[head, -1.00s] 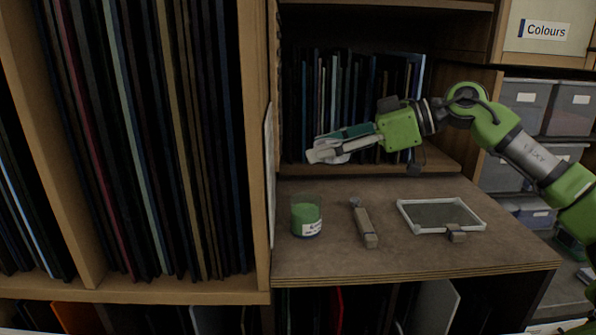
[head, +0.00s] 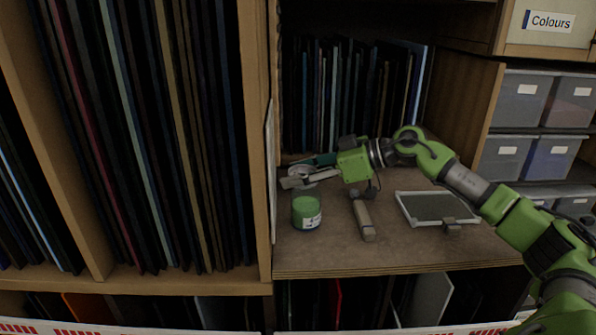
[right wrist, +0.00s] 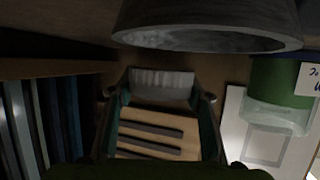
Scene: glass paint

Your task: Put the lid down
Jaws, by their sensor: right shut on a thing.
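My right gripper (head: 296,177) reaches in from the right, shut on the pale grey round lid (head: 300,169). The lid is partly hidden between the fingers. It is low over the back left of the bench, behind the jar; I cannot tell whether it touches the bench. In the right wrist view the lid (right wrist: 210,40) fills the top middle as a thick grey disc. The glass jar of green paint (head: 306,213) stands upright in front of the gripper, with a white label. It also shows in the right wrist view (right wrist: 278,92). My left gripper is not in view.
A flat wooden-handled tool (head: 363,218) lies right of the jar. A pale-framed dark panel (head: 437,207) lies farther right, with a small block (head: 453,227) at its front edge. A shelf of upright sheets (head: 350,95) is behind; a divider (head: 268,180) borders the left.

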